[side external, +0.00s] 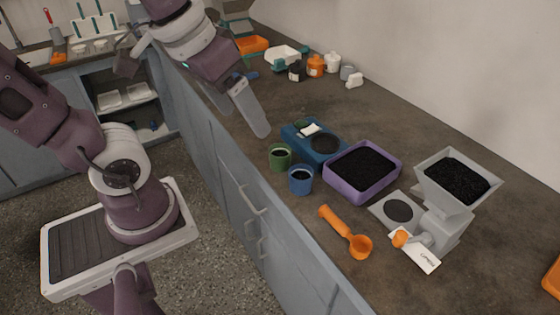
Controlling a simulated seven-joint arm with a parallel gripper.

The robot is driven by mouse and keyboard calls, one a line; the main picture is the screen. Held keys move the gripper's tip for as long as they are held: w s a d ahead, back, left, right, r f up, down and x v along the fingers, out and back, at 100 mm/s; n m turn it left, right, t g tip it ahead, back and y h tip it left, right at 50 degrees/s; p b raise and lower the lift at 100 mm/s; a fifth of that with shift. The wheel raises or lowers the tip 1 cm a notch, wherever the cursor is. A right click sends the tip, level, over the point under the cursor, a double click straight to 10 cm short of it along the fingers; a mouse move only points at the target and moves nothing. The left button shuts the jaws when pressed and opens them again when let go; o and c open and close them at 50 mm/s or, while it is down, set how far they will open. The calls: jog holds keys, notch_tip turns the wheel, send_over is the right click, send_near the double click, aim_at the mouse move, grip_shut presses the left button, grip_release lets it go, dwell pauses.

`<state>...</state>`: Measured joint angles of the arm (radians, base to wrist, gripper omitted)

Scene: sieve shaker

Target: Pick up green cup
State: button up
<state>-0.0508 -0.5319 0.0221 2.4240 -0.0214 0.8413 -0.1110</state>
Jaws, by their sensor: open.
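The green cup (280,157) stands upright near the front edge of the counter, with dark contents inside. A blue cup (300,179) with dark contents stands close to it, nearer the camera. My gripper (242,118) is open and empty, with long grey fingers pointing down toward the counter. It is above and to the left of the green cup, apart from it. The fingers' exact height above the counter is hard to tell.
A blue device (316,144) stands right behind the green cup. A purple tray (341,185) of dark granules, an orange scoop (346,233) and a grey grinder (445,203) lie to the right. Small bottles and jars (316,66) stand by the wall. Counter left of the cup looks clear.

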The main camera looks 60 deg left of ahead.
jog(key=w+a+f+n+g, duration=0.2)
jog(key=w+a+f+n, duration=0.3)
jog(key=w, duration=0.4)
jog(key=n+g, duration=0.3)
jog(key=n, duration=0.3)
send_near(279, 153)
jog(key=s+d+f, duration=0.2)
jog(key=f, duration=0.7)
jog(key=shift+w+d+f, duration=0.1)
jog(key=shift+w, duration=0.25)
jog(key=c, duration=1.5)
